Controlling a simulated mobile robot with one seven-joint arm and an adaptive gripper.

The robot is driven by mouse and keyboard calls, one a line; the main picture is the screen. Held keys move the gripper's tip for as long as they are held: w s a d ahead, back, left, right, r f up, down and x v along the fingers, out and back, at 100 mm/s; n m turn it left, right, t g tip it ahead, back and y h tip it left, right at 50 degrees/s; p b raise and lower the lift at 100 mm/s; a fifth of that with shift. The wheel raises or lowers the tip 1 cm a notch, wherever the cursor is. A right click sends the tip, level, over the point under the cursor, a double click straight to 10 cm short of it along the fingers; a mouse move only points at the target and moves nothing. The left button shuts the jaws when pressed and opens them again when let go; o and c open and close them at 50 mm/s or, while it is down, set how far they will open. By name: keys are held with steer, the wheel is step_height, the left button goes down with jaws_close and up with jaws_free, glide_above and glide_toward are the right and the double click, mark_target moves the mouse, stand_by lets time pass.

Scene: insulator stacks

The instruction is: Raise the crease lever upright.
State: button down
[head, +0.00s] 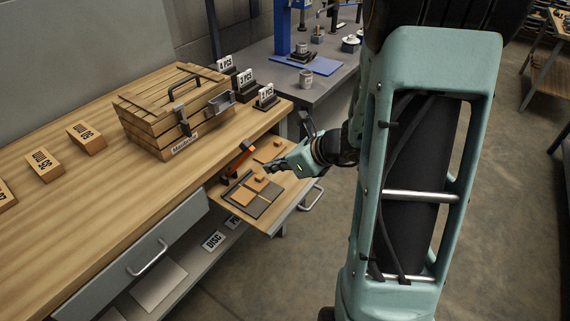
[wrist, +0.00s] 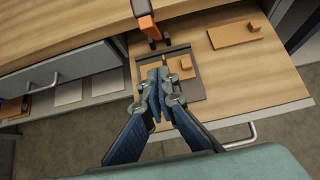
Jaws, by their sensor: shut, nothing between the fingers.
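The crease lever has an orange arm (head: 239,159) with a dark tip and leans at a slant from the back left of a dark creasing plate (head: 268,208). The plate lies on a pull-out wooden board. In the wrist view the lever's orange arm (wrist: 146,22) rises at the top, toward the camera, with a dark foot at the plate's far edge. My gripper (head: 269,167) is shut and empty, just right of the lever in the head view. In the wrist view my gripper (wrist: 158,76) is over the plate, apart from the lever.
A tan card with a small block (head: 272,149) lies on the board behind the plate. A slatted wooden crate (head: 150,140) and orange-tan boxes (head: 88,139) stand on the bench to the left. A drawer (head: 135,255) is below the bench edge. Number signs (head: 266,92) stand behind.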

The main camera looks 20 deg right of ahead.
steer(key=w+a+r, duration=0.1)
steer(key=w+a+p, duration=0.1)
steer(key=w, duration=0.1)
steer(key=shift+w+a+r, duration=0.1)
steer(key=shift+a+r, duration=0.1)
steer(key=shift+r, duration=0.2)
steer(key=shift+p, duration=0.3)
